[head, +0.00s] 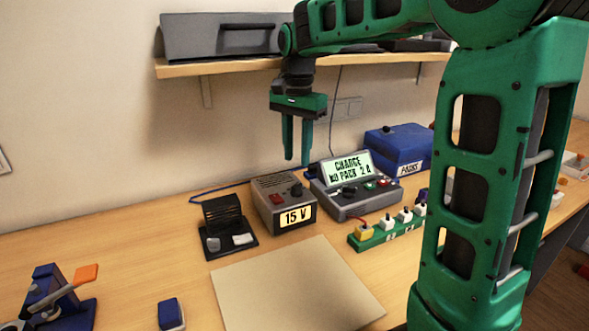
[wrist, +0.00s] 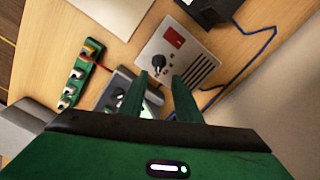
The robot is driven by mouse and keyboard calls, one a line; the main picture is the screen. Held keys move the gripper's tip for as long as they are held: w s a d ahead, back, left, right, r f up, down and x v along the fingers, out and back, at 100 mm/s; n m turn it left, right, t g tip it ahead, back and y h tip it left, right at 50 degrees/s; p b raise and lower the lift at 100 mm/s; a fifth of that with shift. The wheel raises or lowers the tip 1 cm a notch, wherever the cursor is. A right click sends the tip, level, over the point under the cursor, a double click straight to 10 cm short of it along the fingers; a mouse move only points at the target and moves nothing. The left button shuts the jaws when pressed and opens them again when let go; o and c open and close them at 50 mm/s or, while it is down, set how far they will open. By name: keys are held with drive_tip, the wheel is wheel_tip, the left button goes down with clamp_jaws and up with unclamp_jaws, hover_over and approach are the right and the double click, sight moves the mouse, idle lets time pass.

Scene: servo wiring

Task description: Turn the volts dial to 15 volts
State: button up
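A grey box (head: 267,206) on the bench has a lit front panel (head: 297,216) reading "15 V". On its top are a black dial (head: 296,190) and a red switch (head: 278,200). In the wrist view the dial (wrist: 156,61) has a pale pointer mark and lies just ahead of the fingertips; the red switch (wrist: 173,38) is beyond it. I cannot read any scale around the dial. My gripper (head: 296,160) points down, open and empty, above the box and clear of it. Its two fingers are apart in the wrist view (wrist: 162,82).
Right of the box stands a charger (head: 352,207) with a lit screen (head: 345,172) and its own knobs. A green strip (head: 374,240) with plugs is in front. A blue box (head: 398,145) is behind. A shelf (head: 225,67) is overhead. A bare board (head: 290,290) lies in front.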

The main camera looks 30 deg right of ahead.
drive_tip(key=shift+r, duration=1.5)
drive_tip(key=s+d+f+n, duration=0.2)
drive_tip(key=s+f, duration=0.3)
drive_tip(key=s, duration=0.5)
drive_tip(key=s+d+f+n, duration=0.2)
drive_tip(key=s+d+f, duration=0.2)
drive_tip(key=s, duration=0.6)
drive_tip(key=s+d+f+n, duration=0.1)
drive_tip(key=s+d+f, duration=0.3)
drive_tip(key=s, duration=0.7)
drive_tip(key=shift+d+f+n, duration=0.1)
drive_tip(key=shift+f+n, duration=0.3)
drive_tip(key=shift+f, duration=0.55)
drive_tip(key=shift+w+f, duration=0.3)
drive_tip(key=shift+w, duration=0.45)
drive_tip(key=shift+s+r, duration=0.1)
drive_tip(key=shift+s, duration=0.05)
